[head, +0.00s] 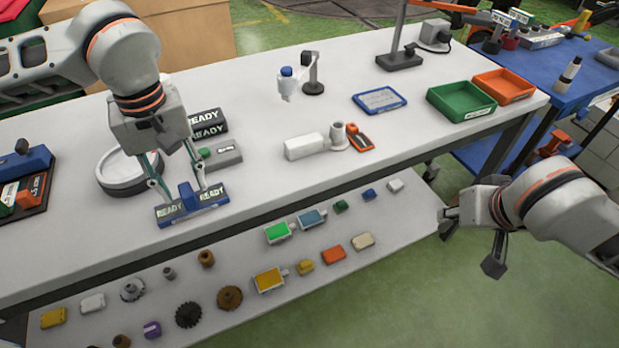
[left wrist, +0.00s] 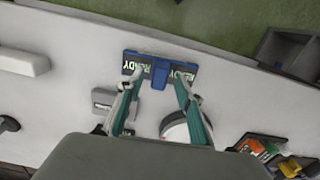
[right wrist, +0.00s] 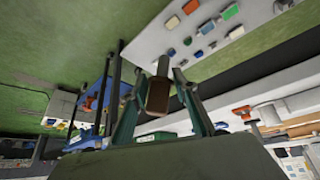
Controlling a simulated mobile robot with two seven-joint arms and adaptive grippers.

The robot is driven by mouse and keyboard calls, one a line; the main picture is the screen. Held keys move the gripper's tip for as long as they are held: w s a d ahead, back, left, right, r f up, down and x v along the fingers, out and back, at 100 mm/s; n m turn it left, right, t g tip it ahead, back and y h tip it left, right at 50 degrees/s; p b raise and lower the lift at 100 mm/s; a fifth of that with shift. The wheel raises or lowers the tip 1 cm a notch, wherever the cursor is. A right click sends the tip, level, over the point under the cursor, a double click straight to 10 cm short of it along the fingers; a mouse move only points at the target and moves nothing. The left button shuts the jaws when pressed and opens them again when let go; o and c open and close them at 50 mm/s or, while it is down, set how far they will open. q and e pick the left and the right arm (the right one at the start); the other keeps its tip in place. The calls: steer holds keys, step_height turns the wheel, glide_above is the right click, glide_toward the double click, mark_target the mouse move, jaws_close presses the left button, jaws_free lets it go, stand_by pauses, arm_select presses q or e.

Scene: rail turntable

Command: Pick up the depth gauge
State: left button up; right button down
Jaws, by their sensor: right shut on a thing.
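A blue T-shaped piece with a wide dark bar marked READY (head: 167,213) lies near the front edge of the white table; it looks like the depth gauge. It also shows in the left wrist view (left wrist: 158,75). My left gripper (head: 184,182) points down over it, its fingers apart on either side of the raised blue middle. No firm contact shows. My right gripper (head: 474,232) is off the table to the right. In the right wrist view it is shut on a brown and dark block (right wrist: 158,97), which I cannot identify.
Green (head: 461,100) and orange (head: 504,87) trays sit at the right. A lower shelf (head: 105,318) holds several small parts. The table's front middle is clear.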

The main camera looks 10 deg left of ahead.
mark_target(184, 189)
arm_select(q)
step_height(184, 189, down, 2)
steer(key=shift+f, duration=0.15)
arm_select(e)
steer(key=shift+f, duration=0.25)
arm_select(q)
jaws_close()
steer(key=shift+r, duration=0.2)
arm_select(e)
steer(key=shift+r, duration=0.1)
